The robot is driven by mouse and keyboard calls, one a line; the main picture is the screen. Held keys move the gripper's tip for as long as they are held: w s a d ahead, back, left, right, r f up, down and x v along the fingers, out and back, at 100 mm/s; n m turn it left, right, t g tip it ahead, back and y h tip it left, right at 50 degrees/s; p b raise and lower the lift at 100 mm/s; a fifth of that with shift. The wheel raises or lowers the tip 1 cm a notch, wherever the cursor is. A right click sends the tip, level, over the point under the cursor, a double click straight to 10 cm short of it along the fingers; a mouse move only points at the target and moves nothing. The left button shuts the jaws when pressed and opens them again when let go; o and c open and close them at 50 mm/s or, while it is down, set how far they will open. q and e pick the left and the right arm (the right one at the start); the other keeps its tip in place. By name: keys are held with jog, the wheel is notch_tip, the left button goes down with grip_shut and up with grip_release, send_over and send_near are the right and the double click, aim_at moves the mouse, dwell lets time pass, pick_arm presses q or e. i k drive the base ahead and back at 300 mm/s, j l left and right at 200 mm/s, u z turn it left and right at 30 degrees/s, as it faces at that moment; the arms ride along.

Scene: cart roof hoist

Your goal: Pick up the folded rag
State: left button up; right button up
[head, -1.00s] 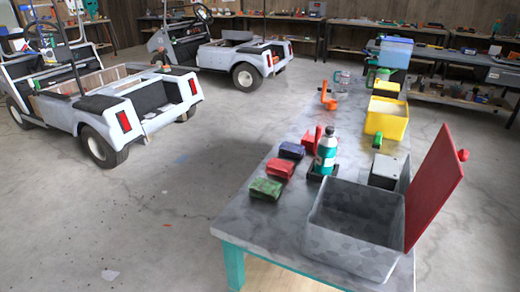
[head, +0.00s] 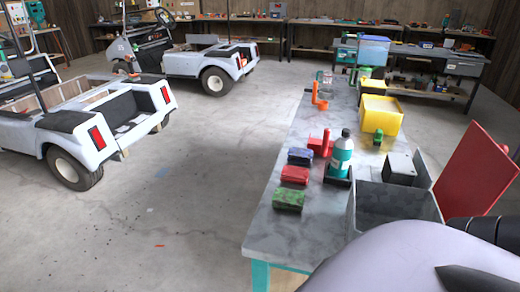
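Three small folded cloth-like bundles lie in a row near the left edge of the grey workbench (head: 262,232). They are a blue one (head: 300,157), a red one (head: 295,175) and a green one (head: 288,200) nearest me. I cannot tell from the picture which is the rag meant. Neither gripper shows in the head view. A large pale arm part of mine fills the lower right and hides the near right part of the bench.
Right of the bundles stand a teal bottle (head: 341,158) in a dark holder and a grey bin (head: 375,203) with a raised red lid (head: 473,175). A yellow bin (head: 382,116) is farther back.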

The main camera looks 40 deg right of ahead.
aim_at(296, 155)
jog(key=i+j+u, duration=0.1)
jog(key=i, duration=0.35)
jog(key=i+j+u, duration=0.1)
jog(key=i+j, duration=0.15)
jog(key=i, duration=0.25)
jog(key=i+z, duration=0.35)
jog(key=z, duration=0.15)
jog(key=i+j+z, duration=0.15)
jog(key=i+z, duration=0.45)
jog(key=z, duration=0.3)
jog(key=i+j+z, duration=0.1)
jog(key=z, duration=0.3)
jog(key=i+j+z, duration=0.1)
jog(key=z, duration=0.35)
jog(key=i+j+z, duration=0.1)
jog(key=z, duration=0.35)
jog(key=i+j+z, duration=0.1)
jog(key=j+z, duration=0.15)
jog(key=z, duration=0.15)
jog(key=i+j+z, duration=0.1)
jog(key=j+z, duration=0.15)
jog(key=z, duration=0.15)
jog(key=j+z, duration=0.25)
jog(key=z, duration=0.15)
jog(key=i+j+z, duration=0.1)
jog(key=j+z, duration=0.5)
jog(key=z, duration=0.25)
jog(key=i+j+z, duration=0.35)
jog(key=i+j, duration=0.05)
jog(key=j, duration=0.05)
